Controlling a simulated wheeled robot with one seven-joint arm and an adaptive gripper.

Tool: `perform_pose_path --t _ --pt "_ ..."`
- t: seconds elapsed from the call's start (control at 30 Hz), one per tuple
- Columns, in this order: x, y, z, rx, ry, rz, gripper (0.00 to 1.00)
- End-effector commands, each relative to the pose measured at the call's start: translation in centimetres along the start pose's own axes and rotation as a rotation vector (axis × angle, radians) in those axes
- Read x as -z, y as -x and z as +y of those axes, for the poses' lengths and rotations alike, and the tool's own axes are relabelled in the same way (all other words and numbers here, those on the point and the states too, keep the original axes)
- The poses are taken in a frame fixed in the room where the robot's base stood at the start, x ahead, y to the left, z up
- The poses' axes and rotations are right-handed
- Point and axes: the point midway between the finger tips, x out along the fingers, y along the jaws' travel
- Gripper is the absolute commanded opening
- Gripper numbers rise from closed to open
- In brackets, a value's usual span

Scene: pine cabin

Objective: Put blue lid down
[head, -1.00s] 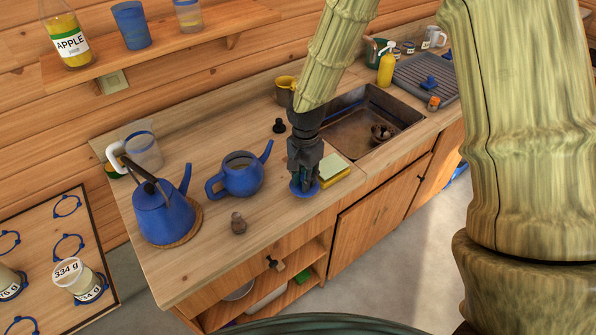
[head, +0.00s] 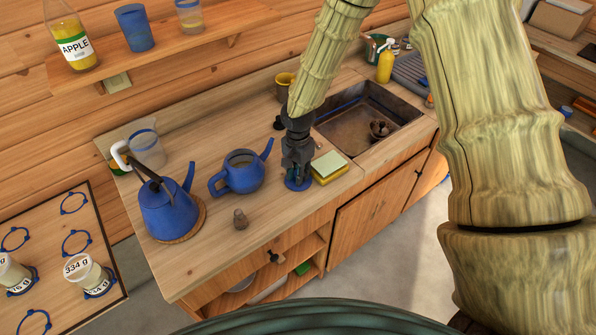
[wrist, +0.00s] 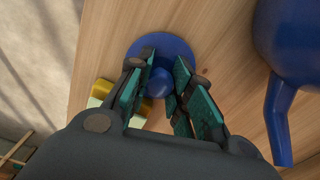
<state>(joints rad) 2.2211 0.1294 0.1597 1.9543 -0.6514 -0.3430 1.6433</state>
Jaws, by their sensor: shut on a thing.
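The blue lid (head: 298,184) is a small round disc with a knob, at the counter's front edge area, to the right of the blue teapot. In the wrist view the lid (wrist: 178,48) shows between the fingers, its knob pinched by them. My gripper (head: 297,172) points down and is shut on the lid's knob; it also shows in the wrist view (wrist: 160,88). The lid is at or just above the counter top; I cannot tell whether it touches. The blue teapot (head: 243,174) stands without a lid, its top opening showing.
A yellow and pale green sponge (head: 329,167) lies close to the right of the lid. A blue kettle (head: 168,210) stands on a round mat at left. A small grey-brown object (head: 240,219) stands front left. The sink (head: 365,125) is behind right. Bare counter (head: 262,208) lies around the lid's left.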

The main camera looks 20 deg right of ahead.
Motion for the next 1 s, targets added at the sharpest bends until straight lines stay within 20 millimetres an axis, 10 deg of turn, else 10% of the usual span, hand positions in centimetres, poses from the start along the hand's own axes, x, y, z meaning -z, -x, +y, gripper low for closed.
perform_pose_path --t 0.3,0.33,0.43,1.0 --pt "0.0 -0.4 0.0 0.000 0.000 0.000 0.00" --pt "0.0 -0.3 0.0 0.000 0.000 0.000 0.25" --pt "0.0 -0.3 0.0 0.000 0.000 0.000 0.43" --pt "0.0 1.2 0.0 0.002 0.001 0.002 0.43"
